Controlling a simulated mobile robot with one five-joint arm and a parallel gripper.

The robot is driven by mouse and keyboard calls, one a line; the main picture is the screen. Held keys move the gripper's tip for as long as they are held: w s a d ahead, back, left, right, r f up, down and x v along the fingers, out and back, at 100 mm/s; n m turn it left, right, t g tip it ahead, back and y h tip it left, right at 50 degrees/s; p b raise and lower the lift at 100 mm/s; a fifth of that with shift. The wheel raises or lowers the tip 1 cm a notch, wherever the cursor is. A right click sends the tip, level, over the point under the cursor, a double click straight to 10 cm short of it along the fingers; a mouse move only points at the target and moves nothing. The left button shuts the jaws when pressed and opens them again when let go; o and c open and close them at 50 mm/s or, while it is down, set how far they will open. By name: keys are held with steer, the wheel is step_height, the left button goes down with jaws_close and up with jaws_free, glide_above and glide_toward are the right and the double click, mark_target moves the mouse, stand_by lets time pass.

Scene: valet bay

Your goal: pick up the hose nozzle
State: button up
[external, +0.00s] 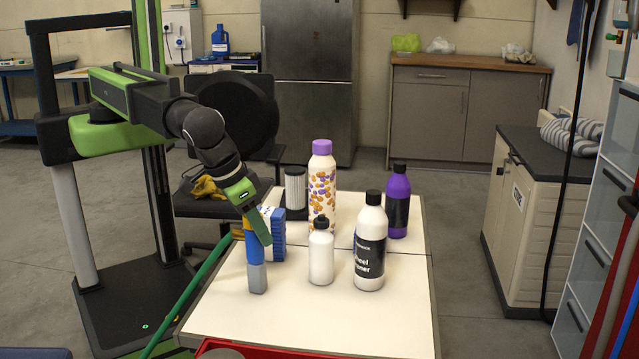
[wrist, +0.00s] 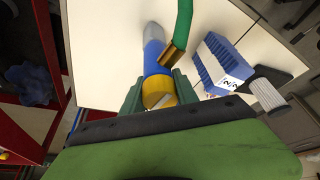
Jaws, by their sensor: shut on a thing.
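The hose nozzle has a blue body (external: 254,249), a grey end and a yellow end. In the external view it points grey end down, over the near left of the white table (external: 330,320). I cannot tell whether its tip touches the tabletop. My gripper (external: 257,226) is shut on its upper part. In the wrist view, the jaws of my gripper (wrist: 158,91) close on the yellow end of the nozzle (wrist: 153,56), and its grey end points away. A green hose (wrist: 183,25) with a brass fitting (wrist: 172,59) shows beside the nozzle.
A blue bristled block (external: 277,247) stands just behind the nozzle. A white bottle (external: 320,258), a labelled bottle (external: 369,266), a purple bottle (external: 398,216), a patterned bottle (external: 321,185) and a filter (external: 296,190) stand to the right and behind. The table's front is bare.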

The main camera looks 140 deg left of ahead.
jaws_close()
stand_by(0.9)
